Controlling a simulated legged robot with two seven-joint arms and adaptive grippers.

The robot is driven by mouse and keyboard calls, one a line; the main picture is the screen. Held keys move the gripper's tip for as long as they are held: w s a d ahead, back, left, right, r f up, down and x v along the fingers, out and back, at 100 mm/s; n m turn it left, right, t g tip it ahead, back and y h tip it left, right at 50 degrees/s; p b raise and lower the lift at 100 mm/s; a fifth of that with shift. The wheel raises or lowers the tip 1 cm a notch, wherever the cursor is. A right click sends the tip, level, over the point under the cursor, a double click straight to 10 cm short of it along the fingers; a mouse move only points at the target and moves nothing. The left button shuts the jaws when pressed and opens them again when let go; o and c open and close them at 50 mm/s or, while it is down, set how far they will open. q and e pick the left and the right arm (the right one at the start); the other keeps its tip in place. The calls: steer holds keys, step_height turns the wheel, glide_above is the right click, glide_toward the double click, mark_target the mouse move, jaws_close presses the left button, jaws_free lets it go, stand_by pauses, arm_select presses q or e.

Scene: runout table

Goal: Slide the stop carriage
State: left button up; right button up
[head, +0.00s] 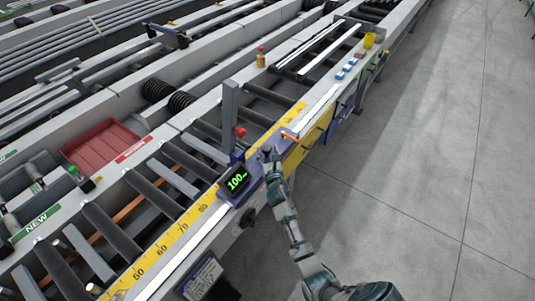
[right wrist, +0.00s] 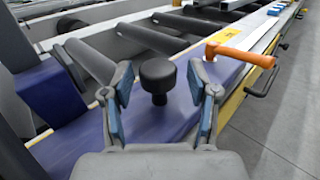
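The stop carriage (head: 254,180) is a purple-blue slide on the runout table's rail, with a tall grey post (head: 229,115) and a display (head: 236,181) reading about 100. Its flat purple top fills much of the right wrist view (right wrist: 75,145). A black round knob (right wrist: 158,75) stands on it. An orange lever (right wrist: 240,55) lies to the right of the knob and also shows in the head view (head: 289,136). My right gripper (head: 271,156) is over the carriage. In the right wrist view its fingers (right wrist: 161,85) are open, one each side of the knob, with visible gaps.
A yellow scale (head: 172,236) runs along the rail. Rollers (head: 111,230) lie behind it. A red tray (head: 103,147) is at left. A small bottle (head: 261,57), blue blocks (head: 346,69) and a yellow cup (head: 369,40) stand farther along. The floor at right is clear.

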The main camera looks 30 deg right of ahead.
steer(key=shift+a, duration=0.25)
steer(key=shift+s+a+f, duration=0.1)
steer(key=shift+s+f, duration=0.05)
steer(key=v, duration=1.1)
steer(key=shift+s, duration=0.35)
